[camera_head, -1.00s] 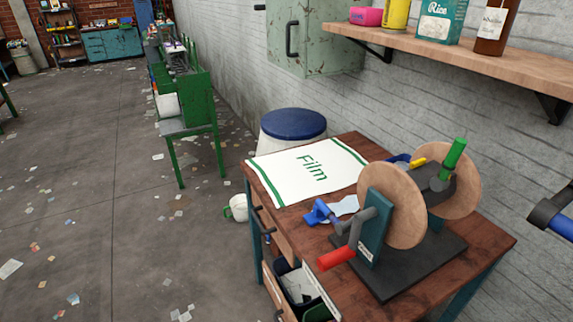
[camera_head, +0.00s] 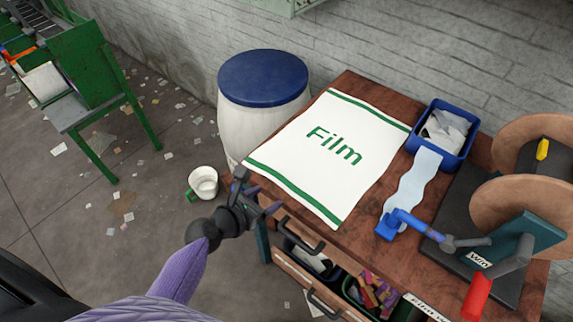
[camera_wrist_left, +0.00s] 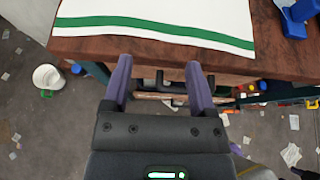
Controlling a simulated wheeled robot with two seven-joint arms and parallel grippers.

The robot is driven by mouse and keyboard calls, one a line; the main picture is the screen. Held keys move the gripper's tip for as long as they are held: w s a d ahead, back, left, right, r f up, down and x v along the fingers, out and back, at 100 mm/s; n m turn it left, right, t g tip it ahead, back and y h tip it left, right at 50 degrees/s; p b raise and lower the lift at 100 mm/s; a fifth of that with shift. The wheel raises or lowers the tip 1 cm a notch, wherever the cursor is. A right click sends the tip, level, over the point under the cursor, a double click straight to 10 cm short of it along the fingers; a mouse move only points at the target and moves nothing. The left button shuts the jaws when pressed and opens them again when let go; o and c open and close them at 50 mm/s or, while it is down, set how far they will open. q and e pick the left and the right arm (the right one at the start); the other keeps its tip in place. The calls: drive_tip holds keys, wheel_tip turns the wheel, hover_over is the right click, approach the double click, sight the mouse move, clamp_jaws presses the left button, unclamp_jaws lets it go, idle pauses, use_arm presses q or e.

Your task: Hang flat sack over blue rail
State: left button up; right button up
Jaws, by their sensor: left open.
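The flat sack (camera_head: 335,145) is white with green stripes and the word "Film". It lies flat on the brown wooden table (camera_head: 365,92). In the left wrist view, the sack (camera_wrist_left: 160,12) lies ahead of the fingers across the top. My left gripper (camera_head: 270,200) is at the table's front edge beside the sack's near left corner, apart from it. In the left wrist view, my left gripper (camera_wrist_left: 160,78) has its purple fingers apart with nothing between them. My right gripper is not in view. No blue rail shows clearly in the current views.
A blue bin (camera_head: 462,118) and a winding device with wooden discs (camera_head: 515,210) stand on the table's right side. Drawers (camera_head: 300,265) with handles are below the table edge.

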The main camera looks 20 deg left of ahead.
sight(298, 181)
use_arm(q)
drive_tip(key=b+x, duration=0.2)
drive_tip(key=x, duration=0.2)
drive_tip(key=shift+s+d+f+b, duration=0.15)
drive_tip(key=shift+s+d+b, duration=0.05)
drive_tip(key=shift+b, duration=0.15)
drive_tip(key=b+x, duration=0.2)
drive_tip(key=x, duration=0.3)
drive_tip(key=shift+w+b, duration=0.2)
drive_tip(key=shift+b, duration=0.2)
drive_tip(key=shift+w+d, duration=0.1)
drive_tip(key=shift+w, duration=0.25)
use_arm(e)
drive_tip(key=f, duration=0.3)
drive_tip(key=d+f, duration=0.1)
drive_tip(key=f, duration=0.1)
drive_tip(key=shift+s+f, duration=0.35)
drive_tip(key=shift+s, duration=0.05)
use_arm(q)
drive_tip(key=shift+f, duration=0.1)
clamp_jaws()
